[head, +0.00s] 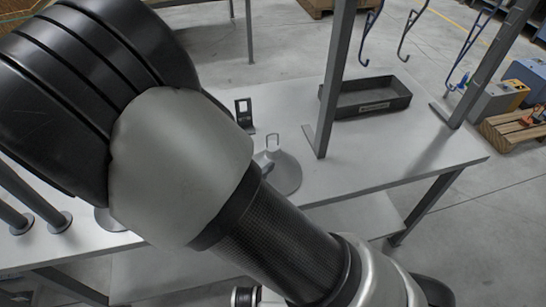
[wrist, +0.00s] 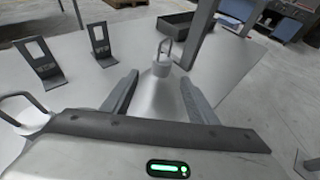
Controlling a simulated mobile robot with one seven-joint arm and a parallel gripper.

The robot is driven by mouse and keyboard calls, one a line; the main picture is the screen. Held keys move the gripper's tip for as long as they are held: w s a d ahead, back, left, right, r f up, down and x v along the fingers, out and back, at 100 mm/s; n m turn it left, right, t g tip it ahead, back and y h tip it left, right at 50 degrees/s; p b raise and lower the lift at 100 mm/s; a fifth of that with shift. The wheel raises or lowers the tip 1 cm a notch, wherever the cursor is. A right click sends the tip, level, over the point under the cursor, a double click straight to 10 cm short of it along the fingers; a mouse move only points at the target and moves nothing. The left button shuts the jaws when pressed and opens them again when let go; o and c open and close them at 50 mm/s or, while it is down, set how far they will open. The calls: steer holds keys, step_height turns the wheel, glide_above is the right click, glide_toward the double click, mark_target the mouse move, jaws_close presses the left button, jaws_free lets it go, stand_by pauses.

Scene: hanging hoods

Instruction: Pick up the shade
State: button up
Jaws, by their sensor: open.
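A grey cone-shaped shade (head: 285,172) with a wire loop on top stands on the white table, partly hidden behind my arm in the head view. In the wrist view the shade (wrist: 158,95) lies ahead, between and beyond the fingers of my gripper (wrist: 158,92). Its collar and upright loop show clearly; its lower part is hidden by the gripper body. My gripper is open, with nothing seen touching its fingers. A second wire loop with a grey top (wrist: 28,122) shows at the left edge of the wrist view.
Black upright brackets (wrist: 40,65) stand left of the shade. A dark tray (head: 368,98) sits further back on the white table (head: 380,145). A grey post (head: 335,80) rises behind the shade, and blue hooks (head: 470,50) hang at the right.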

mark_target(273, 151)
steer(key=x, duration=0.5)
steer(key=shift+b+x, duration=0.4)
steer(key=shift+x, duration=2.2)
steer(key=shift+s+d, duration=0.15)
jaws_close()
